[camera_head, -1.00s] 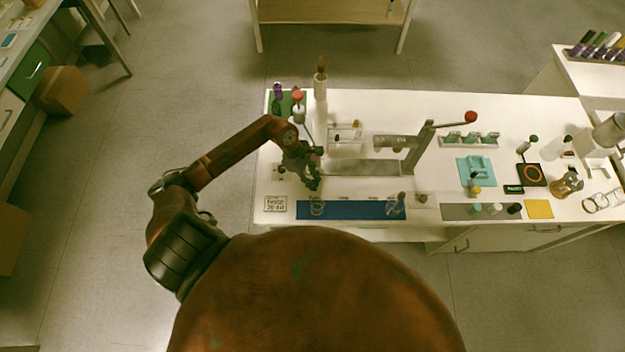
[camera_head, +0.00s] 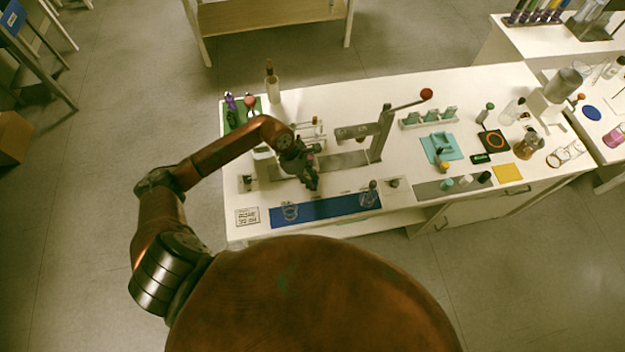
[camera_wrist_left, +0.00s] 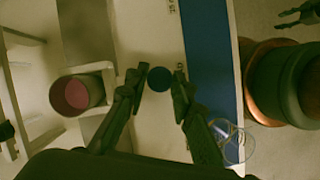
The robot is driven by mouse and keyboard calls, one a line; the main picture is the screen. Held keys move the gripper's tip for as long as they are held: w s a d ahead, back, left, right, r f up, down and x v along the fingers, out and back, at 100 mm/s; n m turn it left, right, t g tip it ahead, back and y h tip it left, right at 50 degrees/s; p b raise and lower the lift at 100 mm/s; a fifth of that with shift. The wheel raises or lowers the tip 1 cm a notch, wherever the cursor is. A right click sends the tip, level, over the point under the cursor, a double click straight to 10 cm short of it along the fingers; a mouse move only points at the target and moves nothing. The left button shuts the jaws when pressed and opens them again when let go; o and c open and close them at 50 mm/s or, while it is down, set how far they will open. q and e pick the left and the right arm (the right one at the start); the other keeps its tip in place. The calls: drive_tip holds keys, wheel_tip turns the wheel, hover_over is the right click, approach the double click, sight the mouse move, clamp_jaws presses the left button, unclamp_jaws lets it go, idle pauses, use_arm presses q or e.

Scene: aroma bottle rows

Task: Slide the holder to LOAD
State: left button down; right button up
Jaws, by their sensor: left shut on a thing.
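My left gripper (camera_head: 312,184) is over the white bench, between the grey strip (camera_head: 347,161) under the lever press and the blue mat (camera_head: 325,210). In the left wrist view its fingers (camera_wrist_left: 160,77) are shut on a dark blue, round-topped knob (camera_wrist_left: 159,80), seen from above. Left of the fingers in that view is a round cup with a pinkish inside (camera_wrist_left: 77,95), by the grey strip. I cannot tell how knob and cup are joined. Small labels above the mat are too small to read. A dark claw, likely my right gripper (camera_wrist_left: 282,17), shows at the wrist view's upper right.
The lever press (camera_head: 378,135) stands behind and right of my gripper. A glass beaker (camera_head: 290,211) stands on the mat's left part, and glassware (camera_head: 369,196) on its right. Bottles (camera_head: 249,103) stand on a green mat at the back left.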

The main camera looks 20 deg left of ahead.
use_arm(q)
drive_tip(key=c, duration=1.7)
unclamp_jaws()
drive_tip(key=shift+o, duration=0.2)
drive_tip(key=shift+r, duration=0.1)
drive_tip(key=v, duration=1.1)
drive_tip(key=shift+r, duration=0.4)
use_arm(e)
drive_tip(key=shift+w+d, duration=0.1)
drive_tip(key=shift+w, duration=0.15)
use_arm(q)
drive_tip(key=shift+a, duration=0.15)
